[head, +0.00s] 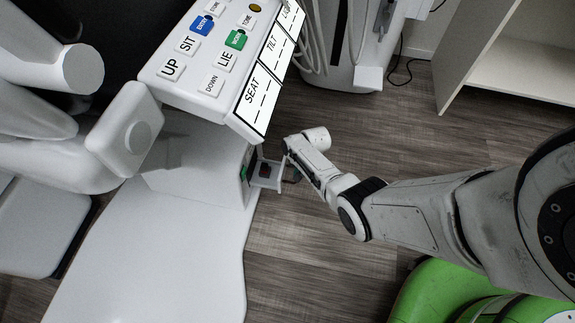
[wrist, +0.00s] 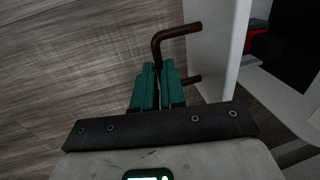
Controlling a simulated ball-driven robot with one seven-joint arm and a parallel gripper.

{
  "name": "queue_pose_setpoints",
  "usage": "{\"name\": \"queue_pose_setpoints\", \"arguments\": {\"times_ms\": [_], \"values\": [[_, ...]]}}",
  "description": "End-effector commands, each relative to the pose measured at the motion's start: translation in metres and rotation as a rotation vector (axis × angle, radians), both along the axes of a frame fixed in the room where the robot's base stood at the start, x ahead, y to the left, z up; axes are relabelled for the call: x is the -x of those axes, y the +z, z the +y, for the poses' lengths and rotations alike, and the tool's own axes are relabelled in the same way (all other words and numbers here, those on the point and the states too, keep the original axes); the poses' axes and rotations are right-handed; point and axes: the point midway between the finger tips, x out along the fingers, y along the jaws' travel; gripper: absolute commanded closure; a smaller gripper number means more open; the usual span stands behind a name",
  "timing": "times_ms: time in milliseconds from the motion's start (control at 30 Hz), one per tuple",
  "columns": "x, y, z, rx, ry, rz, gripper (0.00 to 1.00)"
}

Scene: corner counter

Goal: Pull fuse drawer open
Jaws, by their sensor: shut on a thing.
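The fuse drawer (head: 267,184) stands out from the side of the white chair base in the head view, with a dark red thing inside it. In the wrist view its white front panel (wrist: 212,35) is at the upper right, with red and black parts behind it. A dark brown bar handle (wrist: 178,32) sticks out from the panel. My gripper (wrist: 158,72) has its teal fingers closed around the handle's outer bar, which runs between them. In the head view my gripper (head: 289,176) is at the drawer's outer side, small and partly hidden by the wrist.
The white chair (head: 190,215) fills the left, with a button panel (head: 225,55) overhanging above the drawer. A white equipment stand (head: 365,50) with cables is at the back, and an open shelf (head: 510,60) at upper right. The wood floor (head: 310,240) right of the drawer is clear.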

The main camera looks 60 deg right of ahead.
Motion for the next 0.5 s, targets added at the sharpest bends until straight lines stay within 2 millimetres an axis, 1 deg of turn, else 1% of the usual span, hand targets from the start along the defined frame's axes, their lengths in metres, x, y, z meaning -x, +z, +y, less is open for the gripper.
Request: {"name": "queue_pose_setpoints", "arguments": {"times_ms": [267,300,500], "values": [[0.0005,-0.0006,0.0000,0.000,0.001,-0.001,1.00],[0.0004,-0.0007,0.0001,0.000,0.001,-0.001,0.89],[0.0001,-0.0004,0.0001,-0.001,0.001,-0.002,0.70]]}}
